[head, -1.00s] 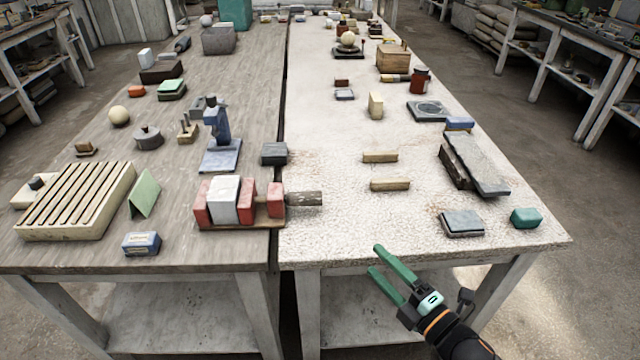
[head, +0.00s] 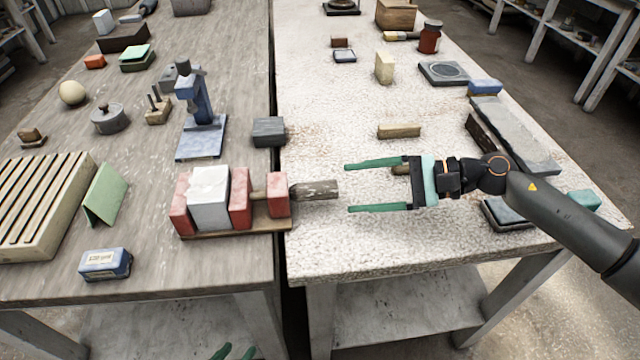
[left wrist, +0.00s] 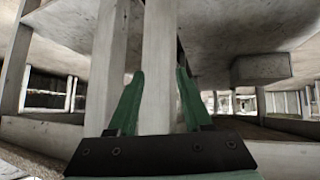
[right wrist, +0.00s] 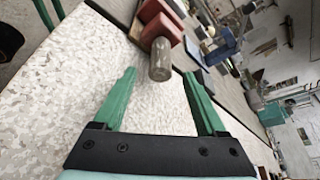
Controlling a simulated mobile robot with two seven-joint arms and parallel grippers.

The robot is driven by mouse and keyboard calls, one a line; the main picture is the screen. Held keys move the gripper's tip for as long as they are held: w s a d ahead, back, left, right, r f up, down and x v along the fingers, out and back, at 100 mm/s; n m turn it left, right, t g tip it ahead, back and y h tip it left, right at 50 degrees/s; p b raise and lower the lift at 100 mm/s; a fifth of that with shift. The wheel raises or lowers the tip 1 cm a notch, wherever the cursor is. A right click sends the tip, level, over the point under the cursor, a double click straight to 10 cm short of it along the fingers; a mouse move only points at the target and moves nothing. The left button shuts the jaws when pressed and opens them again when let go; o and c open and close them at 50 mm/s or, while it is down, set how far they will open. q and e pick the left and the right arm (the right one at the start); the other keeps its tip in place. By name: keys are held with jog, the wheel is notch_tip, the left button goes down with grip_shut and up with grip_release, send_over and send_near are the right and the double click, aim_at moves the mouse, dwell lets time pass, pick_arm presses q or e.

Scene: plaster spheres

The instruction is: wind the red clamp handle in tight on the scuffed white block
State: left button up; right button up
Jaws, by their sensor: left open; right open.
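The clamp (head: 277,195) has red jaws and a red end block on a wooden base near the front of the left table. The scuffed white block (head: 210,200) stands between its two jaws; I cannot tell if both touch it. The clamp's handle (head: 318,190) is a grey-brown cylinder, not red, pointing right across the gap between tables. It also shows in the right wrist view (right wrist: 160,62). My right gripper (head: 348,188) is open and empty, its fingertips just right of the handle's end. My left gripper (left wrist: 160,75) is open below table height, facing a table leg.
A dark grey block (head: 268,132) and a blue stand (head: 200,138) sit behind the clamp. A blue-white box (head: 105,264) lies in front to the left. A wooden bar (head: 399,131) lies behind my right gripper. The right table's front left is clear.

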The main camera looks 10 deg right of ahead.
aim_at(320, 190)
jog(key=p+x, duration=0.1)
jog(key=x, duration=0.6)
jog(key=shift+w+a, duration=0.2)
jog(key=shift+a, duration=0.15)
jog(key=shift+c, duration=0.2)
grip_shut()
